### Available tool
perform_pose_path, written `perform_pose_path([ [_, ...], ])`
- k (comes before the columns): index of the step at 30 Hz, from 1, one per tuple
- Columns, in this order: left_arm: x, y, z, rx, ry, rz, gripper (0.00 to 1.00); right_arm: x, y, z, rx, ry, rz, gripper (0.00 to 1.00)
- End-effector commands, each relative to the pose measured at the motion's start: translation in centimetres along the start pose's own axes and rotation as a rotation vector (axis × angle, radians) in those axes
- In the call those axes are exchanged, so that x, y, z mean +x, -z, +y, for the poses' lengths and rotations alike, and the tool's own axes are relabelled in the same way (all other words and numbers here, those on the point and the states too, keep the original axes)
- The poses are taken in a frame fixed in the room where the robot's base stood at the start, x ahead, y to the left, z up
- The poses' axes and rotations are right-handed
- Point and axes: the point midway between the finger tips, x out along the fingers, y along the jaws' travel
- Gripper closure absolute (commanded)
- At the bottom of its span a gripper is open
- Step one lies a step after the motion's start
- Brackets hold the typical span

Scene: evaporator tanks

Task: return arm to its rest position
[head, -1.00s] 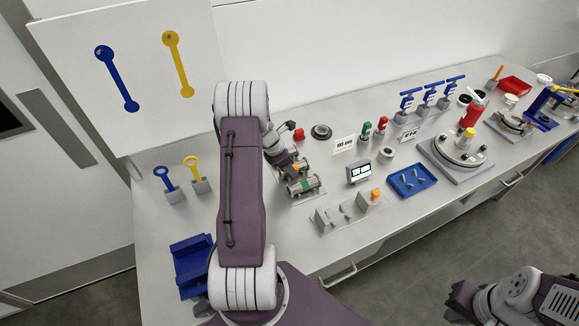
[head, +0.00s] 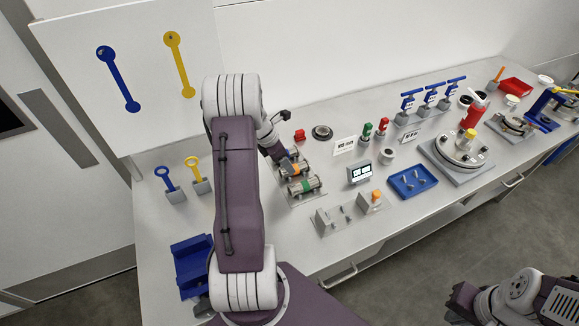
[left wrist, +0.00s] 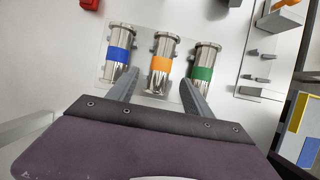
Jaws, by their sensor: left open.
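My left arm reaches over the bench in the head view, and its gripper is mostly hidden behind the arm there. In the left wrist view the left gripper (left wrist: 160,80) is open, with its two grey fingers apart and nothing held between them. Beyond the fingers lie three metal cylinders on a pale plate: one with a blue band (left wrist: 118,56), one with an orange band (left wrist: 161,65) and one with a green band (left wrist: 203,74). The green-banded one also shows in the head view (head: 304,185). My right gripper (head: 459,301) is at the lower right, off the bench; its jaw opening is unclear.
A blue holder (head: 190,262) sits at the bench's left front. Blue and yellow ring tools (head: 198,175) stand behind it. A small display (head: 359,173), a blue tray (head: 413,182) and a round device (head: 460,152) stand to the right. A panel (head: 140,60) rises at the back left.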

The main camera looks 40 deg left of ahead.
Motion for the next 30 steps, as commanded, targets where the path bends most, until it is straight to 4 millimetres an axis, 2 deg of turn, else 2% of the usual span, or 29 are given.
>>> perform_pose_path([
  [3,-2.4,0.0,0.1,0.0,-0.003,-0.001,0.41,0.0,0.0,0.0,0.0,0.0,0.0,1.0],
  [7,-3.7,0.0,0.0,0.0,-0.001,-0.001,0.41,0.0,0.0,0.0,0.0,0.0,0.0,1.0],
  [19,-3.9,-0.2,-0.1,0.005,0.003,0.0,0.41,0.0,0.0,0.0,0.0,0.0,0.0,1.0],
  [20,-3.8,-0.6,-0.3,0.015,0.006,0.0,0.41,0.0,0.0,0.0,0.0,0.0,0.0,1.0],
  [22,-3.8,-2.8,-1.4,0.072,0.01,-0.007,0.41,0.0,0.0,0.0,0.0,0.0,0.0,1.0],
  [23,-4.0,-4.4,-2.0,0.112,0.009,-0.014,0.41,0.0,0.0,0.0,0.0,0.0,0.0,1.0],
  [25,-4.3,-8.2,-5.5,0.227,0.028,-0.025,0.41,0.0,0.0,0.0,0.0,0.0,0.0,1.0],
  [26,-4.4,-9.4,-7.7,0.287,0.046,-0.019,0.41,0.0,0.0,0.0,0.0,0.0,0.0,1.0],
  [27,-4.5,-10.4,-10.9,0.381,0.069,-0.005,0.41,0.0,0.0,0.0,0.0,0.0,0.0,1.0],
  [29,-4.6,-10.8,-15.7,0.583,0.101,0.027,0.41,0.0,0.0,0.0,0.0,0.0,0.0,1.0],
  [30,-4.7,-10.4,-18.7,0.762,0.121,0.049,0.41,0.0,0.0,0.0,0.0,0.0,0.0,1.0],
])
